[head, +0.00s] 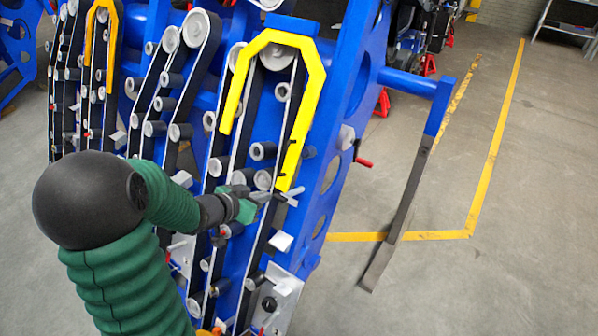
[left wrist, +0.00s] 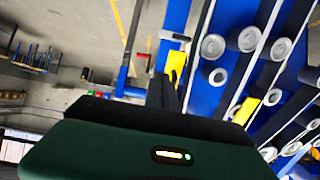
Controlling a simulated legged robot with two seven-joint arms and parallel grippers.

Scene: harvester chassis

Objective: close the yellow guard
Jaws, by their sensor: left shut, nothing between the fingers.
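The yellow guard (head: 312,95) is an arched yellow frame over the belts and rollers at the top of the blue harvester chassis (head: 345,100). Its right leg reaches down lower than its left leg. My left gripper (head: 282,194) is shut and empty, with its fingertips close to the lower end of that right leg; I cannot tell if they touch. In the left wrist view, yellow parts (left wrist: 176,62) show just past my dark left fingers (left wrist: 163,92). My right gripper is not in view.
Another yellow guard (head: 113,20) stands on the chassis further left. A grey bar (head: 408,205) hangs from a blue arm at the right. A red-handled pin (head: 363,162) sticks out of the chassis side.

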